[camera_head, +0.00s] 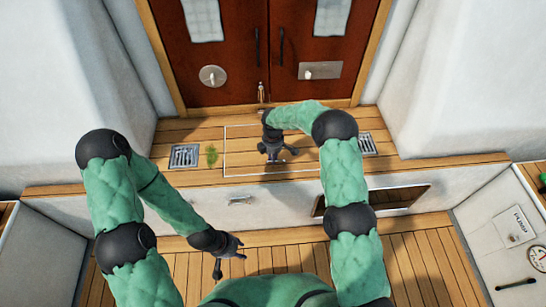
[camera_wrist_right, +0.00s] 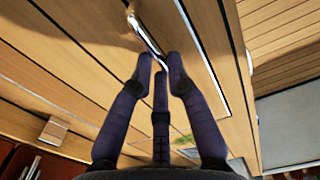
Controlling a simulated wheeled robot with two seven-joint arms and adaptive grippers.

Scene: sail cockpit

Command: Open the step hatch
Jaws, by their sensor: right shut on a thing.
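The step hatch (camera_head: 245,150) is a wooden panel with a pale outline, lying flush in the step below the double doors. My right gripper (camera_head: 277,156) is over the hatch's front part, pointing down. In the right wrist view, its fingers (camera_wrist_right: 160,62) are closed at the lower end of a shiny metal bar handle (camera_wrist_right: 148,34) on the hatch. The fingertips partly hide that end. My left gripper (camera_head: 230,255) hangs empty over the floor in front of the step, its fingers spread apart.
Dark red double doors (camera_head: 222,75) stand closed behind the step. Metal grates (camera_head: 184,155) flank the hatch. The step's front face has a small latch (camera_head: 240,200) and a dark opening (camera_head: 395,198). A panel with a gauge (camera_head: 512,225) stands at the right.

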